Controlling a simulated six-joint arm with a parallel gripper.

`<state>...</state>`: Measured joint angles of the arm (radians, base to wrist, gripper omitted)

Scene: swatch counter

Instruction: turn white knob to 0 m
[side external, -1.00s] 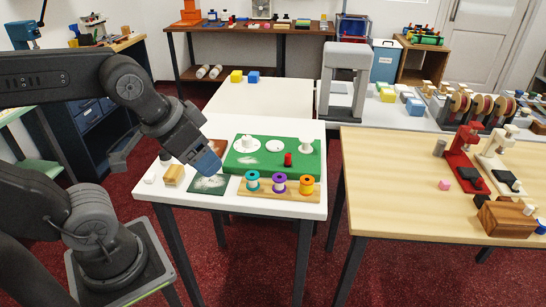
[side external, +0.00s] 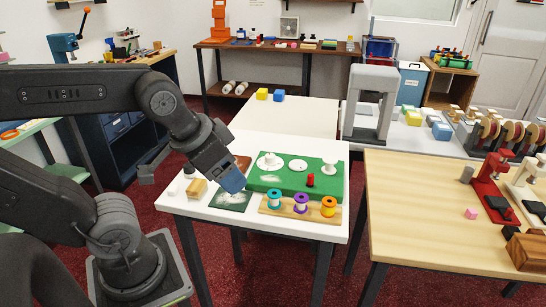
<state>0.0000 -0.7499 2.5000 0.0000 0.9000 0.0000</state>
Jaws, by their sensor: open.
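A green board (side external: 278,185) lies on the white table. At its back left is a white dial with a white knob (side external: 269,158) standing on it. A second white upright piece (side external: 331,168) stands on a white round base at the right end. A flat white disc (side external: 297,165) lies between them. Dial markings are too small to read, so I cannot tell any setting. My gripper (side external: 234,180), blue at its tip, hangs over the table left of the board, apart from both white knobs. It is open, and nothing shows in it.
A red knob (side external: 310,180) stands on the board. Teal, purple and orange spools stand on a wooden strip (side external: 268,209) in front. A dark green sheet (side external: 231,201) and a small wooden block (side external: 197,188) lie below and left of my gripper.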

